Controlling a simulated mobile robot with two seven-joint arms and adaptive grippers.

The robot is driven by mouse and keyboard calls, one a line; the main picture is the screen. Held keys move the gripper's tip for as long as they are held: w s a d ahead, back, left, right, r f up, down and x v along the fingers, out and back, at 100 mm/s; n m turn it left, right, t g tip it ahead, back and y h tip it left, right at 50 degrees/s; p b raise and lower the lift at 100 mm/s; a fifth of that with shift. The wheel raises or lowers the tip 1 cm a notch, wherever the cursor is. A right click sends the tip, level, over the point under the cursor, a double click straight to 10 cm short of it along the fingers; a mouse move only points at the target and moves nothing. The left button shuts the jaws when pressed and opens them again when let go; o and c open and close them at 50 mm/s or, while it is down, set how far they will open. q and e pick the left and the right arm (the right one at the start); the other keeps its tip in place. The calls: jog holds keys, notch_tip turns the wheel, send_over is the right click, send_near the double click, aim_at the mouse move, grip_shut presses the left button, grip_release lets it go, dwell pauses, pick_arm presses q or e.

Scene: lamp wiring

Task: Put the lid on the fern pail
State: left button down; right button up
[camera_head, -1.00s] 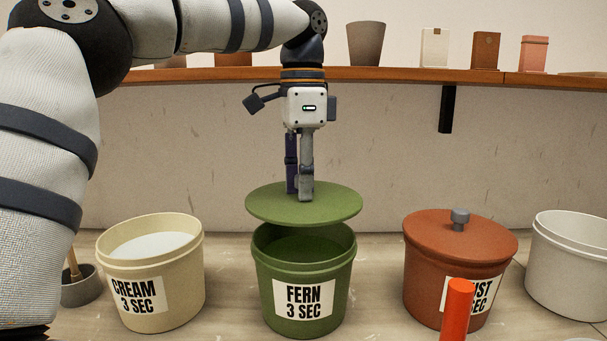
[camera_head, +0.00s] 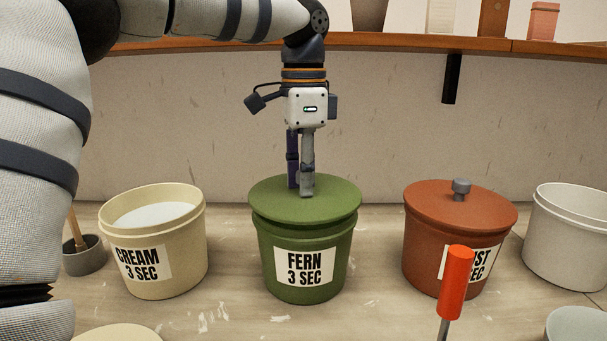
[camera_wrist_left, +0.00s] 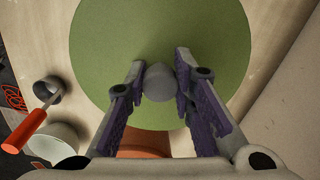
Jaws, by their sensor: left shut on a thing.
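The green lid (camera_head: 270,208) is level and sits over the mouth of the green fern pail (camera_head: 304,237), covering its opening. The lid's edge looks at or very near the rim; I cannot tell whether it is fully seated. My left gripper (camera_head: 301,191) points straight down and is shut on the lid's knob. In the left wrist view the grey knob (camera_wrist_left: 160,83) is between the two fingers, above the round green lid (camera_wrist_left: 165,30). My right gripper is not in view.
An open cream pail (camera_head: 185,270) stands left, a lidded rust pail (camera_head: 425,240) right, and a white pail (camera_head: 565,250) farther right. A red-handled tool (camera_head: 456,272) rises in front of the rust pail. A wooden shelf (camera_head: 400,42) runs behind.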

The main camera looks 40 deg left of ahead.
pick_arm(q)
jog(key=shift+f, duration=0.75)
jog(key=c, duration=1.3)
grip_release()
notch_tip(320, 180, up, 12)
